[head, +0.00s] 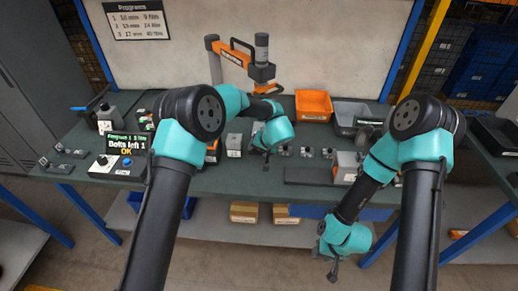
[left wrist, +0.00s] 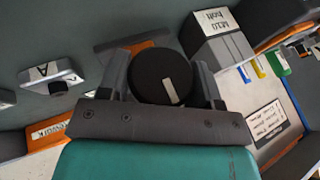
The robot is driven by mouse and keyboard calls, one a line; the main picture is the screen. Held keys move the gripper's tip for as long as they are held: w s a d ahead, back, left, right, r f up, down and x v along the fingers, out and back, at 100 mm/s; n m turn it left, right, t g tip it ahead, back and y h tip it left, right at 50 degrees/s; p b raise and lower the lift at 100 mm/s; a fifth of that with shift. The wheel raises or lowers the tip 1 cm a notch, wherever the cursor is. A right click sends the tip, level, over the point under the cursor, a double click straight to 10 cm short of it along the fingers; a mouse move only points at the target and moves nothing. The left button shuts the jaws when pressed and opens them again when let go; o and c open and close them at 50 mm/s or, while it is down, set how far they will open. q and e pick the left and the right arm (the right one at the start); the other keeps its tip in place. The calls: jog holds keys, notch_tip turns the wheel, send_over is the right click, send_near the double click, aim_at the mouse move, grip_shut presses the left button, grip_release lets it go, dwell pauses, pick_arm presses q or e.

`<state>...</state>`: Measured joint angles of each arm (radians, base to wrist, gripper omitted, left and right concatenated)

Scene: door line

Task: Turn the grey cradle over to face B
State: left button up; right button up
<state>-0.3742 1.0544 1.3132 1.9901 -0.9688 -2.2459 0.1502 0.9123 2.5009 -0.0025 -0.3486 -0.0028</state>
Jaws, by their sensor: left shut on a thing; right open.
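My left gripper (head: 266,150) is low over the middle of the bench. In the left wrist view its two grey fingers (left wrist: 163,88) are shut on a round black part (left wrist: 155,66) with a white mark. An orange-brown and grey piece (left wrist: 122,46) shows partly behind that part. A small grey block with a letter A (left wrist: 50,76) lies apart to the left there; I cannot tell whether it is the grey cradle. No letter B is readable. My right gripper (head: 332,272) is open and empty, hanging below the bench's front edge.
A grey M10 bolt box (left wrist: 218,38) stands beside the left gripper. An orange bin (head: 313,106) and a grey bin (head: 350,114) stand at the back. An orange tool (head: 237,60) rises behind the gripper. A green-lit display (head: 128,145) stands left. A dark flat plate (head: 306,176) lies at the front.

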pick_arm(q)
jog(key=shift+h, duration=0.3)
jog(key=shift+c, duration=0.2)
jog(key=shift+a+n+g+h, duration=0.1)
jog(key=shift+n+g+h, duration=0.25)
jog(key=shift+h, duration=0.75)
jog(key=shift+n+h, duration=0.35)
jog(key=shift+h, duration=1.45)
jog(key=o, duration=0.9)
jog(key=shift+r, duration=0.15)
jog(key=v, duration=1.7)
jog(key=shift+r, duration=0.1)
